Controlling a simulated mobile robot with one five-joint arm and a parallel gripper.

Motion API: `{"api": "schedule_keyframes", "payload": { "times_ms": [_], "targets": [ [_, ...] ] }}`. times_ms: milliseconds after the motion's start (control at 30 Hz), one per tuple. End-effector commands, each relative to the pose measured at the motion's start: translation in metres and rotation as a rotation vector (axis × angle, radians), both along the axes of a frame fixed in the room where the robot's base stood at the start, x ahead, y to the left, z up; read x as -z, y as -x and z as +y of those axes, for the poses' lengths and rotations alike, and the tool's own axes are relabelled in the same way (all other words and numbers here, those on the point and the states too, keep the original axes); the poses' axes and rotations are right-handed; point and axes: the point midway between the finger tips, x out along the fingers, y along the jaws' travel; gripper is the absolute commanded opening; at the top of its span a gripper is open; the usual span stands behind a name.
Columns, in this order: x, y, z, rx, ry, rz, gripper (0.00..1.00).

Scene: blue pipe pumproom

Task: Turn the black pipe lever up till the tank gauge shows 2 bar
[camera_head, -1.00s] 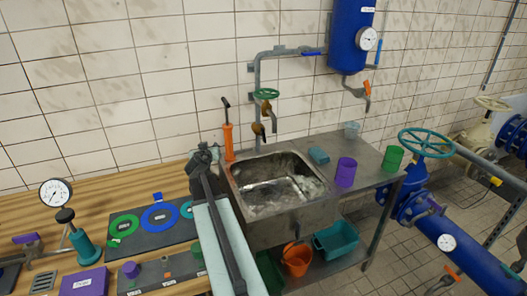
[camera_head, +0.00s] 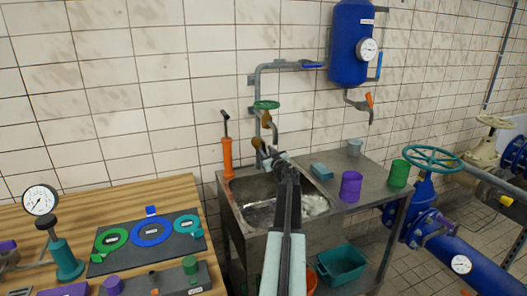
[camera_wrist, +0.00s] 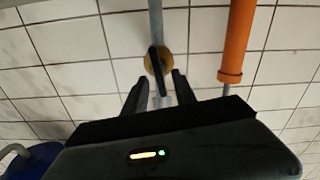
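In the wrist view, a thin black lever (camera_wrist: 160,75) crosses a round brass valve body (camera_wrist: 151,62) on a grey vertical pipe (camera_wrist: 155,18). My gripper (camera_wrist: 160,85) is open, with one finger on each side of the lever's end; I see no clear contact. In the head view, my gripper (camera_head: 271,160) is raised over the sink in front of the lower brass fitting (camera_head: 258,143), and the lever cannot be picked out there. The blue tank (camera_head: 350,40) hangs on the wall with its round white gauge (camera_head: 368,49); its needle is too small to read.
The orange hand pump (camera_head: 227,155) stands close to the left of the pipe. A green handwheel (camera_head: 266,105) is above. The sink (camera_head: 235,212) is below. A purple cup (camera_head: 350,186) and green cup (camera_head: 399,173) stand on the right counter.

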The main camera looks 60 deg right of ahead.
Motion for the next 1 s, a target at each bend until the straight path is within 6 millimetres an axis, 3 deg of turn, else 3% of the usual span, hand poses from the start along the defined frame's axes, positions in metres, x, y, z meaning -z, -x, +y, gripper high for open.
{"api": "schedule_keyframes", "payload": {
  "times_ms": [133, 400, 500, 533, 600, 633, 1000],
  "targets": [
    [0.0, -0.02, -0.016, -0.001, 0.0, 0.0, 0.33],
    [0.0, -0.022, -0.017, 0.001, 0.0, 0.0, 0.33],
    [0.0, -0.022, -0.017, 0.001, 0.0, 0.0, 0.05],
    [0.0, -0.022, -0.017, 0.001, 0.0, 0.0, 0.0],
    [0.0, -0.022, -0.017, 0.001, 0.0, 0.0, 0.0],
    [0.0, -0.02, -0.005, 0.001, 0.0, 0.0, 0.0],
    [0.0, -0.024, -0.016, -0.002, 0.022, 0.015, 0.0]
  ]
}}
